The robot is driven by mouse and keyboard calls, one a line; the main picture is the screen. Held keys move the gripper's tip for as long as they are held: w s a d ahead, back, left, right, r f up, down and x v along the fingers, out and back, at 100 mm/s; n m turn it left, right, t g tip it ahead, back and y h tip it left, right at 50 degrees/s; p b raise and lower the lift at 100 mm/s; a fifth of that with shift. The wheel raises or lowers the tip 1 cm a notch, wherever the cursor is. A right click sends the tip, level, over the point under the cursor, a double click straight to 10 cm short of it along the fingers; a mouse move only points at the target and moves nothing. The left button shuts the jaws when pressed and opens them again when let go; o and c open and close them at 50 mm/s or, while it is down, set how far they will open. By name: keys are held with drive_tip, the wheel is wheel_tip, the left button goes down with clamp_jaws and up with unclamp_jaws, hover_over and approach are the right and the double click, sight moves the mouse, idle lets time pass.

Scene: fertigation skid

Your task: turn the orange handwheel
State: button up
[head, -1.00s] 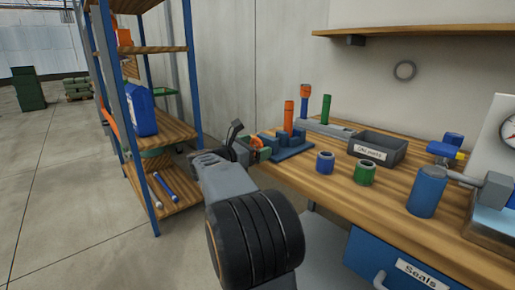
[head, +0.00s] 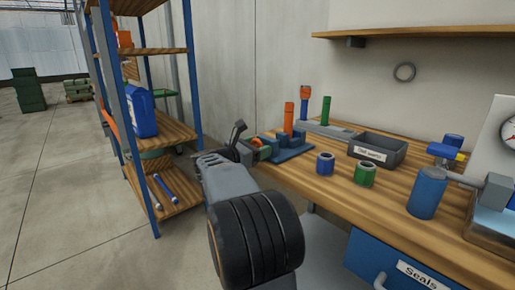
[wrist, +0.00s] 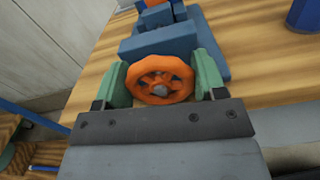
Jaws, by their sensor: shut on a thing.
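The orange handwheel (wrist: 162,76) sits at the front of a blue valve block (wrist: 172,38) on the wooden bench. In the wrist view my gripper (wrist: 164,72) has one green finger on each side of the wheel's rim and is shut on it. In the head view the orange handwheel (head: 258,142) is partly hidden by my gripper (head: 256,149). The blue valve block (head: 290,147) lies behind it at the left end of the bench.
A blue-post shelf (head: 150,125) stands to the left of my arm. Open floor (head: 60,180) lies further left.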

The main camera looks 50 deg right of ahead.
drive_tip(key=shift+n, duration=1.6)
drive_tip(key=o, duration=0.9)
drive_tip(key=shift+a, duration=0.1)
drive_tip(key=a, duration=0.4)
drive_tip(key=w+a+p, duration=0.1)
drive_tip(key=a, duration=0.4)
drive_tip(key=a+p, duration=0.1)
drive_tip(key=a, duration=0.3)
drive_tip(key=shift+w+a, duration=0.3)
drive_tip(key=shift+c, duration=0.3)
